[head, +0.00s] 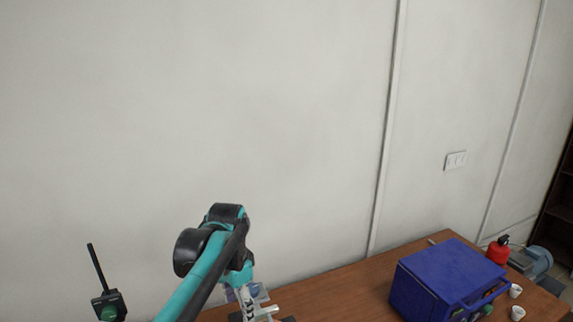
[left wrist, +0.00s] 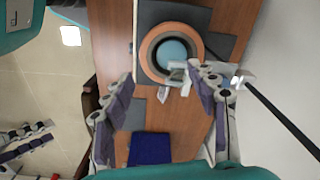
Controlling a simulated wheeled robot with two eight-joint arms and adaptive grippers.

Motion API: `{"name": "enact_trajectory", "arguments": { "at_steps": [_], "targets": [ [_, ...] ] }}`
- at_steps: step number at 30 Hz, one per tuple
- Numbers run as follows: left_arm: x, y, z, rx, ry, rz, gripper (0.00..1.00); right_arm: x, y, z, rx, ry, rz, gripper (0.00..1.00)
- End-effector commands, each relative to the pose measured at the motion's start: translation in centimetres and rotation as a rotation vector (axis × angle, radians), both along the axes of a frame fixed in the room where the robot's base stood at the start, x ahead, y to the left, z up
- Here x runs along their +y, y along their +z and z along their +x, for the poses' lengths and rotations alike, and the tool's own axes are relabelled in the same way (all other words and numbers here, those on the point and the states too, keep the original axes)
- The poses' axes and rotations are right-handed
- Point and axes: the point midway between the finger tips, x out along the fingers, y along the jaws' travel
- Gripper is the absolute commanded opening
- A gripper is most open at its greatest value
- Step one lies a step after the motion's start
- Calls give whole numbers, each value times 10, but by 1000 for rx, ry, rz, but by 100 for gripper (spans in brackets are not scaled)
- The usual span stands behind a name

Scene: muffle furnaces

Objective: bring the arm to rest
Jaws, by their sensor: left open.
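My left arm, teal with black joints, comes up from the bottom of the head view and bends down over the table. My left gripper (head: 250,303) is at the bottom edge there, mostly cut off. In the left wrist view my left gripper (left wrist: 160,80) has its two fingers wide apart, with nothing seen held between them. Beyond the fingers is a round orange-rimmed thing (left wrist: 149,62) with a pale blue centre. My right gripper (left wrist: 28,140) seems to show at the left edge of the left wrist view, over the floor; its opening is unclear.
A blue box-shaped furnace (head: 450,272) stands on the brown wooden table (head: 345,290). Right of it are a red bottle (head: 498,251), a grey motor-like device (head: 535,262) and two white cups (head: 515,290). A black rod-like device (head: 98,270) stands at the lower left.

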Motion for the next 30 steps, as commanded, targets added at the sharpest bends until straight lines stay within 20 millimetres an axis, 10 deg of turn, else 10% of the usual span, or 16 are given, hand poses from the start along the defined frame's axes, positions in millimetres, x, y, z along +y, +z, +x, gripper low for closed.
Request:
{"name": "enact_trajectory", "arguments": {
  "at_steps": [14, 30],
  "targets": [
    [24, -48, -52, -164, 248, -45, 58, 0, -45, 0, 0, 0, 0, 40],
    [62, -199, -158, -521, 784, -259, 58, 0, -131, 1, 0, 0, 0, 40]
  ]
}}
